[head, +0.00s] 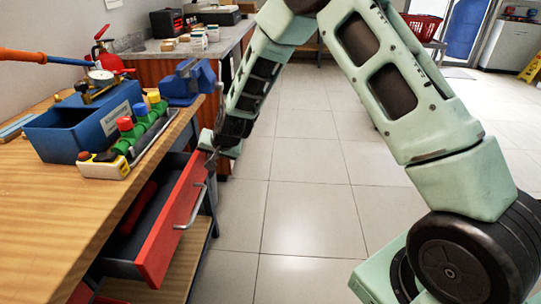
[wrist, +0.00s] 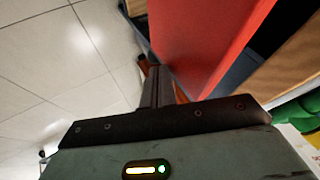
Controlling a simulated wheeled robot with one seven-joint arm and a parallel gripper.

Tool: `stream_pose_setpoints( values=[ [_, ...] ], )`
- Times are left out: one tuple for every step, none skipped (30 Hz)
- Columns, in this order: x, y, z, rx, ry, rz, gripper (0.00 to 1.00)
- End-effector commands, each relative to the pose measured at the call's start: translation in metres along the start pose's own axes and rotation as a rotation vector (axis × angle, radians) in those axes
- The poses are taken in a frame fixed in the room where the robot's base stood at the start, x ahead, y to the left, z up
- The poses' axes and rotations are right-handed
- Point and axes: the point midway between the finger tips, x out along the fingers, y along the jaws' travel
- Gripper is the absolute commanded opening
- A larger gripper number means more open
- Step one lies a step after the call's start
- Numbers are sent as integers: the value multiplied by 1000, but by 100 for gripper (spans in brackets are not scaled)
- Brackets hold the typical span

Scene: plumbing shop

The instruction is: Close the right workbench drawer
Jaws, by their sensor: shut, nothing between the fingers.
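The workbench drawer (head: 160,238) stands pulled out from under the wooden bench top. It has a red front, a dark inside and a silver bar handle (head: 190,212). Its red front also fills the upper middle of the wrist view (wrist: 205,40). My gripper (head: 208,142) is at the far end of the drawer front, near its top corner. In the wrist view its fingers (wrist: 158,78) are together and empty, right beside the red front. I cannot tell whether they touch it.
On the bench (head: 45,205) are a blue bin (head: 85,125), a row of coloured valves (head: 135,130) and a blue vise (head: 188,82). A second counter (head: 170,48) stands behind. The tiled floor (head: 305,215) right of the drawer is clear.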

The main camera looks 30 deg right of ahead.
Motion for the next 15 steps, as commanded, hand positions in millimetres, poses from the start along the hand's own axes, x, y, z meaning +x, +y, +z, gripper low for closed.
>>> stream_pose_setpoints(
  values=[
    [2, -9, -1, -3, 0, -1, 0],
    [4, -13, 0, -3, -1, -1, 0],
    [6, -16, -1, -2, 0, -1, 0],
    [8, -19, 0, -2, -1, -1, 0],
    [9, -22, 0, -1, -1, -1, 0],
    [11, -25, 0, -1, 0, -1, 0],
    [13, -27, 0, -1, -1, 0, 0],
    [14, -29, 0, -1, -1, 0, 0],
    [15, -31, 0, 0, 0, 0, 0],
    [16, -32, 0, 0, 0, 0, 0],
    [17, -33, 0, 0, 0, 0, 0],
    [18, -34, 0, 0, 0, 0, 0],
    [18, -35, 0, 0, 0, 0, 0],
    [18, -35, 0, 1, 0, 0, 0],
    [19, -35, 0, 1, 0, 0, 0]
  ],
)
